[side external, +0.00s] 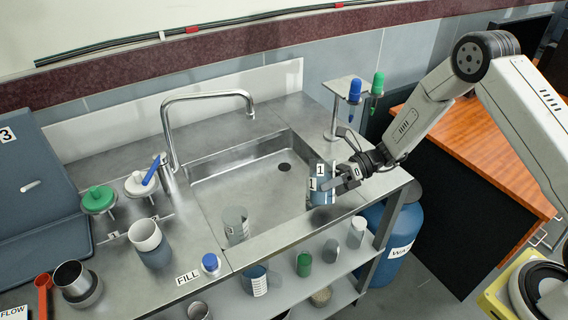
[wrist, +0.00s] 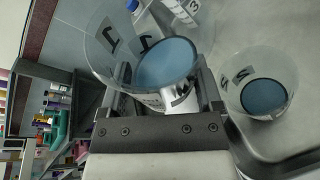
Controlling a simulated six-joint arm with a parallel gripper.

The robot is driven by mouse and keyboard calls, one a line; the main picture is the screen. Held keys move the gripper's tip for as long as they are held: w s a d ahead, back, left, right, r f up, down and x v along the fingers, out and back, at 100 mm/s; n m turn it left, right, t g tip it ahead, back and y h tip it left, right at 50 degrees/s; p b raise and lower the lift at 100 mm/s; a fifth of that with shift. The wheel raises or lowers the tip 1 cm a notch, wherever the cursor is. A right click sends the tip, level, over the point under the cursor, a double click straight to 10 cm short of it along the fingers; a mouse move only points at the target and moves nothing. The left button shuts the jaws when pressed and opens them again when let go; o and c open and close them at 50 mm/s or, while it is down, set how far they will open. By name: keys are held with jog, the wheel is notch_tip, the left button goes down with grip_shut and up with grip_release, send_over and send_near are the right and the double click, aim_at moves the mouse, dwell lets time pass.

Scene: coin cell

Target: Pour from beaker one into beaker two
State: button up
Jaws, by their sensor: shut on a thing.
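Beaker one (side external: 319,192), clear and labelled 1, is held in my gripper (side external: 345,182) above the front right part of the sink. The wrist view shows blue liquid in beaker one (wrist: 165,62), with the gripper's fingers (wrist: 162,92) on both sides of it. It looks close to upright; I cannot tell a slight tilt.
A blue-capped bottle (side external: 211,264) and a grey-white cup (side external: 150,244) stand left of beaker two. A stand with blue and green items (side external: 345,90) rises behind my gripper. A shelf below holds several vessels.

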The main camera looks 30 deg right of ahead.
aim_at(326, 194)
jog(key=shift+r, duration=0.1)
jog(key=shift+s+a+r+n+h, duration=0.2)
jog(key=shift+s+n+h, duration=0.15)
jog(key=shift+n, duration=0.15)
jog(key=shift+s+a+f+n+t+h, duration=0.3)
jog(key=shift+s+n, duration=0.2)
jog(key=shift+n, duration=0.3)
jog(key=shift+s+a+r+n+t+h, duration=0.2)
jog(key=shift+s+r+n+t+h, duration=0.2)
jog(key=shift+n, duration=0.2)
jog(key=shift+s+a+f+n+t, duration=0.2)
jog(key=shift+s+f+n+t, duration=0.1)
jog(key=shift+f+n, duration=0.15)
jog(key=shift+n+h, duration=0.25)
jog(key=shift+r, duration=0.1)
jog(key=shift+r, duration=2.9)
